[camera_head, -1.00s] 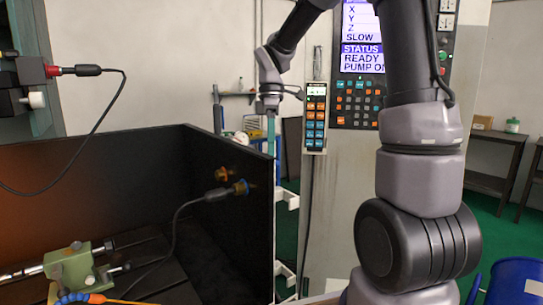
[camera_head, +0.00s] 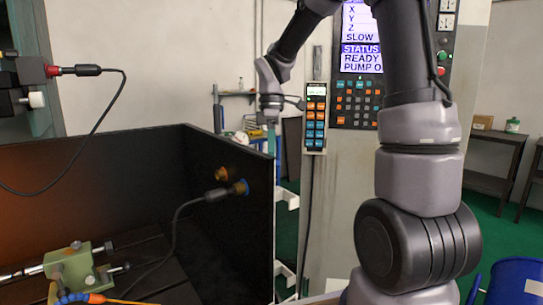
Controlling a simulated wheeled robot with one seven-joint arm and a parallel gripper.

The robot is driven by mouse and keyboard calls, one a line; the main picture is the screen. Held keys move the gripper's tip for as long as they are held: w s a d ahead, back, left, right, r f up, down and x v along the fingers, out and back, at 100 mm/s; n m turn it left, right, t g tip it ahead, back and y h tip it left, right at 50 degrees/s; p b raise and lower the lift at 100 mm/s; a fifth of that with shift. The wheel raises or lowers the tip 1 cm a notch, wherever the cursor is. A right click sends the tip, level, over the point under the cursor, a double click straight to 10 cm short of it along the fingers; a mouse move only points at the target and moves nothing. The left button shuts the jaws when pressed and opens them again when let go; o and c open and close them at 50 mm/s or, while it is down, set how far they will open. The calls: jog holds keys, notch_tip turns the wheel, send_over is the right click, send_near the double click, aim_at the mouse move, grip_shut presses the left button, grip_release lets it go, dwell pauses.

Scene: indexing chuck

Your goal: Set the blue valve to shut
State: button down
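The black panel (camera_head: 257,235) stands between the enclosure and a control cabinet with a screen (camera_head: 362,38). A keypad pendant (camera_head: 314,118) hangs close right of my gripper. A green clamp (camera_head: 72,270) lies on the enclosure bed. A black cable (camera_head: 100,115) hangs at left.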

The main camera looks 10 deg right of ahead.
jog(key=m, duration=0.1)
jog(key=s+m, duration=0.1)
jog(key=m, duration=0.1)
jog(key=m+y, duration=0.1)
jog(key=m, duration=0.1)
jog(key=shift+s+a+t, duration=0.3)
jog(key=shift+s, duration=0.05)
jog(key=shift+s+a+m+t, duration=0.15)
jog(key=shift+a+m, duration=0.05)
jog(key=shift+m, duration=0.7)
jog(key=shift+s+a+m+t, duration=0.1)
jog(key=shift+s+a+m, duration=0.1)
jog(key=shift+m, duration=0.7)
jog(key=shift+s+a+m+t, duration=0.15)
jog(key=shift+m, duration=0.75)
jog(key=c, duration=0.8)
grip_release()
jog(key=shift+o, duration=0.2)
jog(key=shift+a+y, duration=0.1)
jog(key=shift+y, duration=0.2)
